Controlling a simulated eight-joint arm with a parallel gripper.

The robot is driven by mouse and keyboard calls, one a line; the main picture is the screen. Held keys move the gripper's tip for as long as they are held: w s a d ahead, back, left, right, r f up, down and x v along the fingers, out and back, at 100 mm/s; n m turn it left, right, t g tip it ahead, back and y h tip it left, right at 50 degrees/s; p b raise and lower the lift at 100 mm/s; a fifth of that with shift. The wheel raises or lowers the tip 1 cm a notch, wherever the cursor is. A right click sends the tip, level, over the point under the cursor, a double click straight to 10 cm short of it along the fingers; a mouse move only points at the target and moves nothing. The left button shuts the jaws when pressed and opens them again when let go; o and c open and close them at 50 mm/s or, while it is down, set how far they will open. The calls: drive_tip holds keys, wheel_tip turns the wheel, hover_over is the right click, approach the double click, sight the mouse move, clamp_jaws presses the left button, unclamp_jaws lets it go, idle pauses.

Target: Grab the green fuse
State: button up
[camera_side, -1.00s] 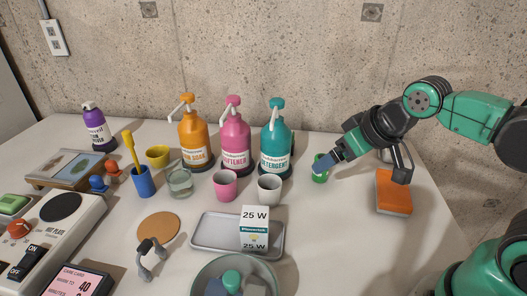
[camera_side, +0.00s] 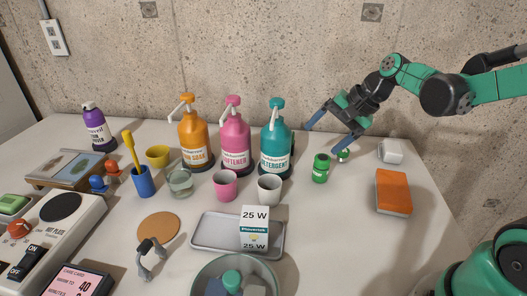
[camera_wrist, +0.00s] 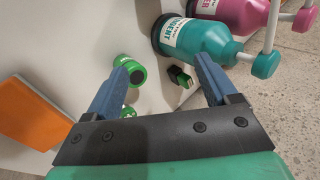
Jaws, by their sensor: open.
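A small green cylinder (camera_side: 320,168) with a pale mark stands upright on the table, right of the teal detergent bottle. It also shows in the wrist view (camera_wrist: 130,70), by the left fingertip. A small green-and-black piece (camera_wrist: 180,76) lies between the finger lines in the wrist view, near the detergent bottle. Another small green-and-silver piece (camera_side: 342,156) sits right of the cylinder. I cannot tell for certain which of these is the fuse. My gripper (camera_side: 322,134) is open and empty, above and behind the cylinder, its blue fingers spread; it also shows in the wrist view (camera_wrist: 163,62).
The teal detergent bottle (camera_side: 276,145) and pink bottle (camera_side: 235,148) stand close on the left. An orange block (camera_side: 393,192) and a white object (camera_side: 390,151) are on the right. The concrete wall (camera_side: 320,60) is behind. Table in front of the cylinder is clear.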

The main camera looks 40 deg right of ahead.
sight(345, 150)
drive_tip(key=d+f+m+t+y, duration=0.1)
drive_tip(key=d+f+m, duration=0.2)
drive_tip(key=d+m, duration=0.2)
drive_tip(key=w+d+f+m+t+y, duration=0.1)
drive_tip(key=d+f+m+t+y, duration=0.1)
drive_tip(key=d+f+m, duration=0.2)
drive_tip(key=d+f+m+t+y, duration=0.1)
drive_tip(key=d+f+m+y, duration=0.1)
drive_tip(key=d+m, duration=0.4)
drive_tip(key=shift+w+d+f+m+t, duration=0.15)
drive_tip(key=shift+f+m, duration=0.1)
drive_tip(key=shift+f, duration=0.15)
drive_tip(key=shift+w+d+f+m+t, duration=0.1)
drive_tip(key=shift+f+m+t, duration=0.05)
drive_tip(key=shift+f+m, duration=0.15)
drive_tip(key=shift+x, duration=2.7)
clamp_jaws()
